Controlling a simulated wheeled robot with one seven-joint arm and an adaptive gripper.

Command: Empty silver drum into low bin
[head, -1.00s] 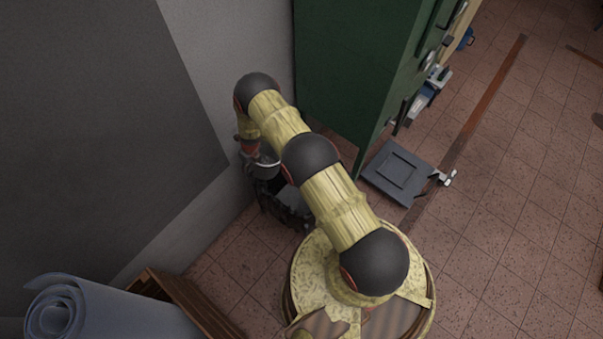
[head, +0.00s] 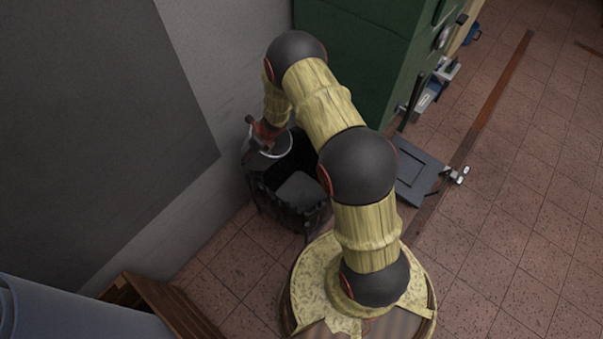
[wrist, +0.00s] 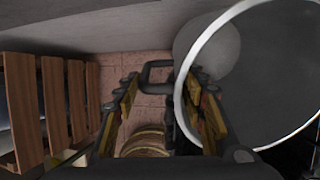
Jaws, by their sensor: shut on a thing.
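The silver drum (head: 278,146) shows in the head view as a round grey vessel with a pale rim, held above the back left part of a low dark bin (head: 284,213). In the wrist view the drum (wrist: 262,82) fills the right side, tilted, with its mouth and bright rim toward the camera. My gripper (head: 264,130) is shut on the drum at its side. In the wrist view the gripper (wrist: 163,80) has its fingers around a dark part beside the rim. The visible inside of the drum is plain grey; its lower part is hidden. A grey patch shows inside the bin.
A green cabinet (head: 355,60) stands right behind the bin, and a grey wall (head: 190,190) is close on the left. A wooden slatted piece (head: 165,305) is at lower left. A dark panel (head: 418,172) lies right of the cabinet's foot. Tiled floor (head: 510,220) is open at right.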

